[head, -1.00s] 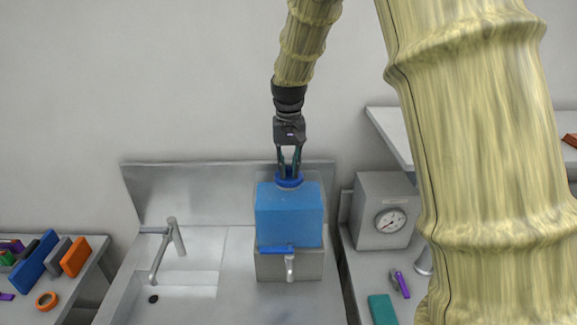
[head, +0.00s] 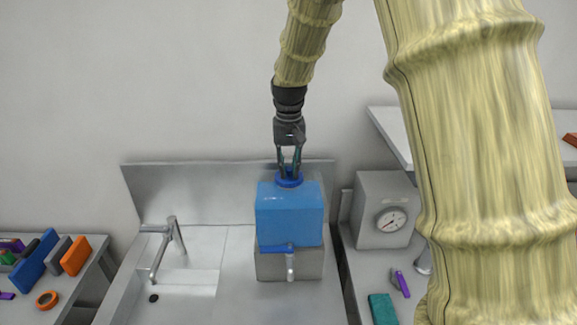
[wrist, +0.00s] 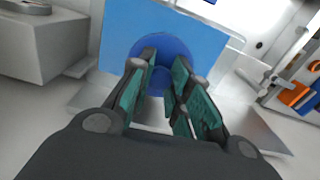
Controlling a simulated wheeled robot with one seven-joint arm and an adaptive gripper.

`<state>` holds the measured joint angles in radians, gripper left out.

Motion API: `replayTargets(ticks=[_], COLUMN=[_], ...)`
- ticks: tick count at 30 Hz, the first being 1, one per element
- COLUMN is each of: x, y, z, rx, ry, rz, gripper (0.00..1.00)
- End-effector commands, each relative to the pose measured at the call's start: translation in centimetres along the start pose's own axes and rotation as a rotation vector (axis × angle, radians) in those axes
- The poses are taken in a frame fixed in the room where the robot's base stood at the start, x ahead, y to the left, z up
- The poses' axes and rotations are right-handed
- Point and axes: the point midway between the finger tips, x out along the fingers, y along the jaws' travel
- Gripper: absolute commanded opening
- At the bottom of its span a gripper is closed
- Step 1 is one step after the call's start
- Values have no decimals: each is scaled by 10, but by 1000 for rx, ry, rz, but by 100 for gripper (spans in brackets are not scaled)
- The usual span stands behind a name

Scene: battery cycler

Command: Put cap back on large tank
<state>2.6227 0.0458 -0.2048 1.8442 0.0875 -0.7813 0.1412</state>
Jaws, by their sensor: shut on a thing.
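The large blue tank (head: 290,215) stands on a grey block on the steel counter, with a spigot at its lower front. A round blue cap (head: 289,183) is at the top of the tank. My gripper (head: 289,172) points straight down from above and is shut on the cap. In the wrist view the fingertips (wrist: 166,82) lie over the round blue cap (wrist: 158,46), with the tank's blue top (wrist: 112,28) around it. The cap's underside and the tank's neck are hidden, so I cannot tell how it is seated.
A sink with a tap (head: 175,235) is left of the tank. A grey box with a dial (head: 385,210) stands to the right, below a wall shelf (head: 392,130). Coloured items lie on the left side table, including an orange ring (head: 46,300).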

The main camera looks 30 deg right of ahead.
Motion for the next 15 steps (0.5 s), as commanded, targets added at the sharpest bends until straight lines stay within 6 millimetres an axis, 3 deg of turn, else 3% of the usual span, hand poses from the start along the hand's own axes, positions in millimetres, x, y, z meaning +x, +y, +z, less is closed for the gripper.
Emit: replayTargets(ticks=[5,6,9,15], x=[0,0,0,0], y=[0,0,0,0], z=[0,0,0,0], rx=[0,0,0,0], ry=[0,0,0,0], rz=[0,0,0,0], gripper=[7,23,41,44])
